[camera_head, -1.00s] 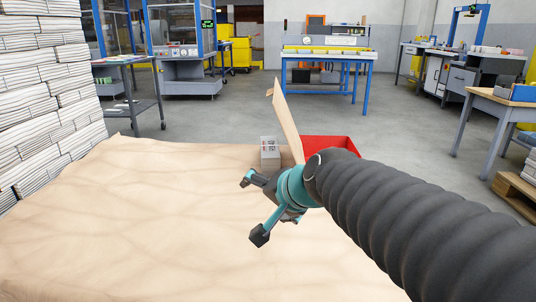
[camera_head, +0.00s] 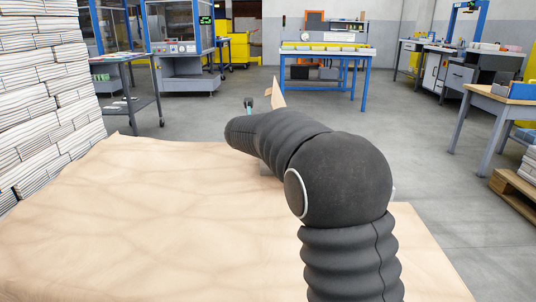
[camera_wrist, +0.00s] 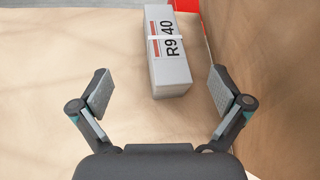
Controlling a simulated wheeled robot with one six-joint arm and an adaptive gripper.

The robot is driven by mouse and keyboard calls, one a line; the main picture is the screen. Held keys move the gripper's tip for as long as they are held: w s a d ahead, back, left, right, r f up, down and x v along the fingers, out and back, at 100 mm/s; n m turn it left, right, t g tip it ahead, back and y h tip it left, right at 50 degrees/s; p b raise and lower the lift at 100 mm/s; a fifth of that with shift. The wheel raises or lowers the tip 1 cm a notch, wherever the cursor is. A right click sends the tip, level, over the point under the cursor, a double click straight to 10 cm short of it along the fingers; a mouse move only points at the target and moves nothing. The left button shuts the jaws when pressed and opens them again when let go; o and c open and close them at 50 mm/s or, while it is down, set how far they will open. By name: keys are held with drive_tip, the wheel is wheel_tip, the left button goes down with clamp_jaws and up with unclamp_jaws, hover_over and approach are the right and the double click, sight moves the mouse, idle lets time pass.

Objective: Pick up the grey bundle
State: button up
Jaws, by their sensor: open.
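The grey bundle (camera_wrist: 172,72) shows in the wrist view as a long grey block with a pale band, a red mark and the print "R9 40". It lies on the tan covered surface (camera_wrist: 40,60), ahead of my gripper (camera_wrist: 160,92). In the head view my arm hides nearly all of the bundle and most of the gripper; one fingertip shows past the arm.
A tan upright board (camera_wrist: 270,70) stands close to the right finger. A red tray edge (camera_wrist: 188,5) is behind the bundle. Tall paper stacks (camera_head: 45,90) stand at the left. The tan surface (camera_head: 140,220) is clear at the left and front.

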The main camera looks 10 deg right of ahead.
drive_tip(key=w+d+f+m, duration=0.1)
drive_tip(key=w+f, duration=0.1)
drive_tip(key=w+d+f+m, duration=0.1)
drive_tip(key=w+f, duration=0.1)
drive_tip(key=w+d+f+m+g+h, duration=0.1)
drive_tip(key=w+f, duration=0.1)
drive_tip(key=shift+w+f, duration=0.1)
drive_tip(key=shift+w, duration=0.25)
drive_tip(key=shift+r+x, duration=0.15)
drive_tip(key=shift+x, duration=1.4)
drive_tip(key=shift+r+x, duration=0.1)
drive_tip(key=shift+x, duration=1.45)
drive_tip(key=shift+w+d, duration=0.1)
drive_tip(key=shift+r, duration=0.1)
drive_tip(key=c, duration=1.8)
drive_tip(key=shift+r, duration=0.4)
wheel_tip(320, 180, up, 3)
drive_tip(key=shift+r+p, duration=0.1)
drive_tip(key=shift+p, duration=0.9)
drive_tip(key=shift+c, duration=0.3)
drive_tip(key=s+a+b, duration=0.1)
drive_tip(key=s+a, duration=0.2)
drive_tip(key=s, duration=0.5)
drive_tip(key=s+a+b, duration=0.2)
drive_tip(key=s+a, duration=0.2)
drive_tip(key=s, duration=0.4)
drive_tip(key=shift+s, duration=0.3)
